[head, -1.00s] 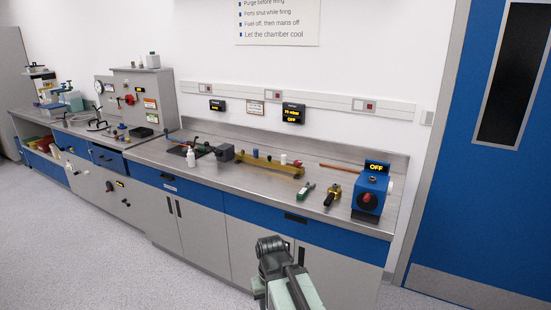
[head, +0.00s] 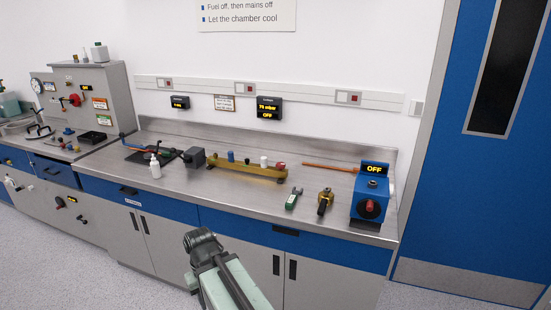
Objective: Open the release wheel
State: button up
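I cannot tell for sure which part is the release wheel. A red handle or wheel (head: 75,100) shows on the front of the grey cabinet at the far left. A dark round knob (head: 59,202) sits on the grey lower panel at the left. A blue box (head: 372,192) at the right end of the bench has a red and black knob (head: 371,205) and an OFF display. My gripper (head: 200,240) is low in front of the bench, apart from all of these. Its fingers cannot be made out.
The steel bench (head: 236,204) bears a white bottle (head: 155,167), a brass manifold (head: 245,172), a green-handled tool (head: 293,199) and a brass torch-like piece (head: 325,200). A blue door (head: 460,200) stands at the right. Pale floor (head: 75,285) lies clear at the lower left.

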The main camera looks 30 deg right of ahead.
aim_at(280, 165)
jog(key=z, duration=0.35)
jog(key=i, duration=0.6)
jog(key=z, duration=0.5)
jog(key=k, duration=0.7)
jog(key=z, duration=0.2)
jog(key=i, duration=0.7)
